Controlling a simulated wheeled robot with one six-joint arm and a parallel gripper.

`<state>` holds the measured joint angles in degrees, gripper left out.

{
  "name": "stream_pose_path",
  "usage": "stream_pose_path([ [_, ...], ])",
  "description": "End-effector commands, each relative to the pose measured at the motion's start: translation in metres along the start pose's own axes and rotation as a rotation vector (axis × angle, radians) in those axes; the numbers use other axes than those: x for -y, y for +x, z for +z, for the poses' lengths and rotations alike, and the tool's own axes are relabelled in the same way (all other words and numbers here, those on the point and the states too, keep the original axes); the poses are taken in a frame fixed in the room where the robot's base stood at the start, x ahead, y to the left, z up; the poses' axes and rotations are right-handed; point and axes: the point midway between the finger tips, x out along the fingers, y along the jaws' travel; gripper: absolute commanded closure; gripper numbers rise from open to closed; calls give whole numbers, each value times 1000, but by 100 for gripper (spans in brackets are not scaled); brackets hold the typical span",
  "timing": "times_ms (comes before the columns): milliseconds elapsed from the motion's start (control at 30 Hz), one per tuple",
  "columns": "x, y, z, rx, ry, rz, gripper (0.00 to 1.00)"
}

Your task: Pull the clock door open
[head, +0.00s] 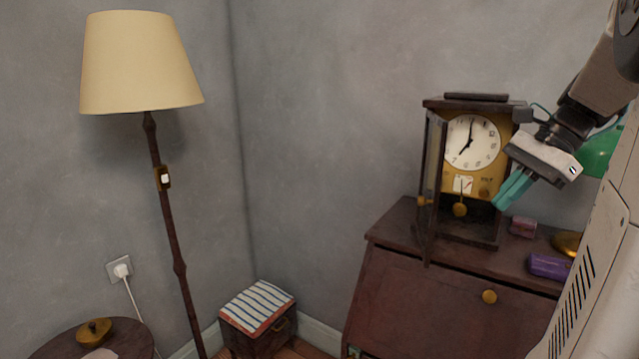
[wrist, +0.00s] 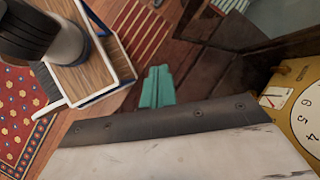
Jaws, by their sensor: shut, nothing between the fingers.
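The clock (head: 470,215) is a dark wooden case with a white dial and brass-coloured front, standing on a brown cabinet. Its glazed door (head: 430,185) stands open, swung out from the left side of the case toward the front, so the dial and pendulum are uncovered. My gripper (head: 500,204) has teal fingers, shut and empty, in front of the clock's right side, apart from the door. In the wrist view the fingers (wrist: 157,88) are together, with the clock dial (wrist: 312,128) at the right edge. A dark framed panel (wrist: 285,45), seemingly the door, shows at top right.
A small pinkish box (head: 523,227), a purple case (head: 549,266) and a green lamp shade (head: 598,152) are right of the clock. A floor lamp (head: 140,65) and striped-top box (head: 257,305) stand left.

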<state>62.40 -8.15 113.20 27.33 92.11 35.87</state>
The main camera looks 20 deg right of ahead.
Motion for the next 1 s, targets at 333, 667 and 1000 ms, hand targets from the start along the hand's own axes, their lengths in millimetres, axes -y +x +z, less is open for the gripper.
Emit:
stream_pose_path([
  [333, 21, -64, -3, 200, 408, -95, 100],
  [667, 27, -14, 8, 204, 415, -90, 100],
  [1000, 41, 42, 30, 201, 411, -92, 100],
])
